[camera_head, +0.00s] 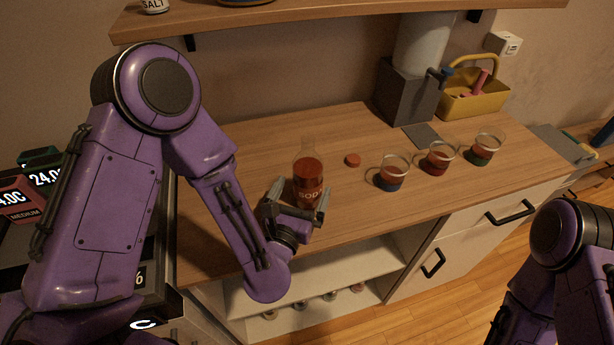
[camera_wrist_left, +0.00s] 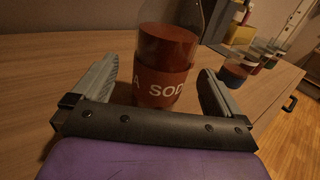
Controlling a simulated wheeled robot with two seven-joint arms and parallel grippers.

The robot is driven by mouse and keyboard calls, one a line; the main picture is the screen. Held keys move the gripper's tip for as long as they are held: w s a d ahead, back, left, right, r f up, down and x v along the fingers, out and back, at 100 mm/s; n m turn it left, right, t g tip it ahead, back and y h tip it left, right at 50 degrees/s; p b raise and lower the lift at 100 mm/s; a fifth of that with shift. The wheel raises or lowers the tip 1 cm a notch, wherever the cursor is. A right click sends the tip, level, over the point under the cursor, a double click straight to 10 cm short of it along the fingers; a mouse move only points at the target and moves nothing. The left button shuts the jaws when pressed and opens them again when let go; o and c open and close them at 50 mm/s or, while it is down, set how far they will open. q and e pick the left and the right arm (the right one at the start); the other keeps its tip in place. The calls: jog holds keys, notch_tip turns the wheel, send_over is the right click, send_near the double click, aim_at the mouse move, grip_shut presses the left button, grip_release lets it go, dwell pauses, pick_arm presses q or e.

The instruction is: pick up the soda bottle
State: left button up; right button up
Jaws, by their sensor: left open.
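The soda bottle (camera_head: 308,170) stands upright on the wooden counter (camera_head: 365,125). It is clear, holds red liquid and has a red label. My left gripper (camera_head: 298,196) is open at the near side of the bottle, with a finger on each side of its lower part. In the left wrist view the bottle (camera_wrist_left: 166,60) stands between the tips of the open left gripper (camera_wrist_left: 158,84), and gaps show on both sides. The bottle's base is partly hidden by the gripper in the head view. My right gripper is not in view; only part of my right arm shows.
A grey dispenser (camera_head: 408,95) and a yellow caddy (camera_head: 472,100) stand behind. A shelf (camera_head: 330,14) hangs above.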

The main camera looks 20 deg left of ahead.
pick_arm(q)
jog(key=w+p, duration=0.1)
jog(key=w, duration=0.1)
jog(key=w+p, duration=0.2)
jog(key=w, duration=0.1)
jog(key=shift+w+d+r, duration=0.2)
jog(key=shift+w+f, duration=0.1)
jog(key=shift+w, duration=0.05)
jog(key=shift+a+f, duration=0.1)
jog(key=c, duration=1.4)
